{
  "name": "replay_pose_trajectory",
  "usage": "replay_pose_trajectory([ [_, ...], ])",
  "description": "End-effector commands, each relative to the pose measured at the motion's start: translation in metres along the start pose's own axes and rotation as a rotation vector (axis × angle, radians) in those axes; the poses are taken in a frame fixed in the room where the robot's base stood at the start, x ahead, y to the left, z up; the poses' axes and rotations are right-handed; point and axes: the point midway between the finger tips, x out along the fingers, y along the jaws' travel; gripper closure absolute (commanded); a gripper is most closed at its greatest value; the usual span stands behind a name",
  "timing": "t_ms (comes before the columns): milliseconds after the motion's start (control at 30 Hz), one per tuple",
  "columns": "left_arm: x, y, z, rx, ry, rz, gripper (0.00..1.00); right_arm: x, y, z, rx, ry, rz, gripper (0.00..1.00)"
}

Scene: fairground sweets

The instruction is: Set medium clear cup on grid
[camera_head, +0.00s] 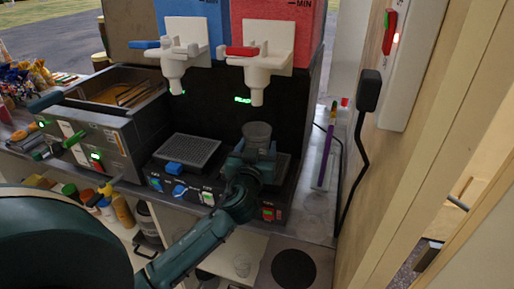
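The medium clear cup (257,132) is upright above the right-hand drip grid, under the white spout with the red lever. My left gripper (256,152) is around its lower part and appears shut on it. The gripper hides the cup's base and much of the right grid (283,166), so I cannot tell whether the cup touches the grid. The left grid (187,151) is bare, with a blue piece at its front edge. My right gripper is not in view.
White spouts with a blue lever (146,44) and a red lever (242,51) hang above the grids. A fryer-like metal unit (105,125) stands left. A wall with a black plug (368,90) bounds the right.

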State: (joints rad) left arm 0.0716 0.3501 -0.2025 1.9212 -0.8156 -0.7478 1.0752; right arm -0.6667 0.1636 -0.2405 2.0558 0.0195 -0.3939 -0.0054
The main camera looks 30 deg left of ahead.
Motion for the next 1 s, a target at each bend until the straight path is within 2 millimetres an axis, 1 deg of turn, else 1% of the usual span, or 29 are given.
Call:
replay_pose_trajectory([
  [33, 0.0, 0.0, 0.0, 0.0, 0.0, 0.0, 0.34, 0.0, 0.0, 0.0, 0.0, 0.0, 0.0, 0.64],
  [200, 0.0, 0.0, 0.0, 0.0, 0.0, 0.0, 0.2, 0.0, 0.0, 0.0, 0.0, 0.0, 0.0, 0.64],
  [567, 0.0, 0.0, 0.0, 0.0, 0.0, 0.0, 0.2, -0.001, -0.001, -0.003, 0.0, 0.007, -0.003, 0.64],
  [667, -0.017, 0.001, 0.003, -0.003, -0.003, 0.001, 0.2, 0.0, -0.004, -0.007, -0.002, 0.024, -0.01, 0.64],
  [1000, -0.094, 0.0, 0.004, -0.004, -0.004, 0.0, 0.2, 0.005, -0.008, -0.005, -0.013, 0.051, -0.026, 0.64],
])
